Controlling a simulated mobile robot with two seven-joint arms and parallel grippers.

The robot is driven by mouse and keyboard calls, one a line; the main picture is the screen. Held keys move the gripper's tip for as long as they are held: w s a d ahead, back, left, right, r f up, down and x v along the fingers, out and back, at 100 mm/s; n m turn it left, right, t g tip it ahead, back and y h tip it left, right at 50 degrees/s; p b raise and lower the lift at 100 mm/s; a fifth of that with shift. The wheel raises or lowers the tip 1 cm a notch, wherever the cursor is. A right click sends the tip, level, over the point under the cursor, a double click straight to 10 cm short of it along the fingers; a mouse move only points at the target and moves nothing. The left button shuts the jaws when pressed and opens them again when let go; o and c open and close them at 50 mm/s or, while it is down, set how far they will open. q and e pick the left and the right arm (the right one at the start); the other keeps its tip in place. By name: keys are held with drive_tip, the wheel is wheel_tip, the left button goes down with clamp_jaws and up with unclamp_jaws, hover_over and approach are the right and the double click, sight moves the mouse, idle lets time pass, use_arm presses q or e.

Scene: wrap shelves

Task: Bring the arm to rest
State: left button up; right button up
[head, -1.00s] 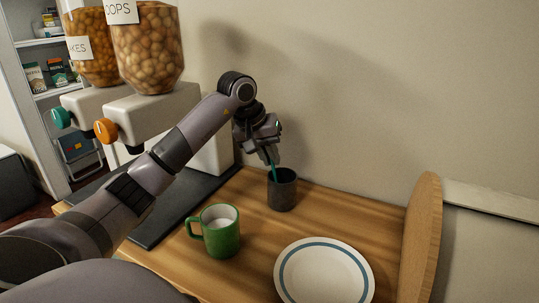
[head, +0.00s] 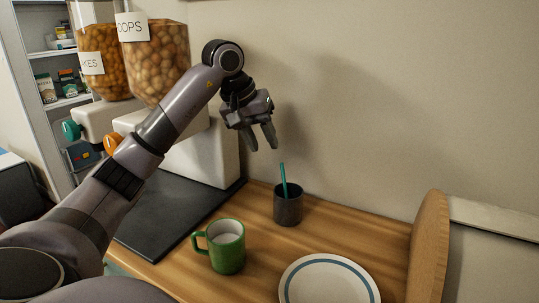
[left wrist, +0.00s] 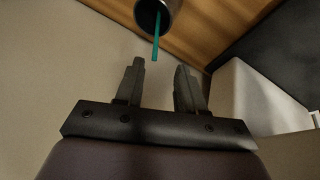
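My left gripper (head: 264,149) is open and empty in the head view, above and a little left of the dark cup. Its two fingers (left wrist: 161,75) also show spread apart in the left wrist view. The dark cup (head: 288,208) stands upright on the wooden counter (head: 182,262) near the wall. A teal stick (head: 284,180) stands in it, leaning slightly, and is clear of the fingers. The stick (left wrist: 156,40) and cup (left wrist: 147,17) show at the top of the left wrist view. My right gripper is not in view.
A green mug (head: 227,249) with pale contents and a white plate (head: 320,270) with a blue ring stand in front. Two food dispensers (head: 160,60) stand at the left on a dark mat (head: 172,212). A round wooden board (head: 429,243) is upright at right.

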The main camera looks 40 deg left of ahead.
use_arm(q)
drive_tip(key=shift+v, duration=1.1)
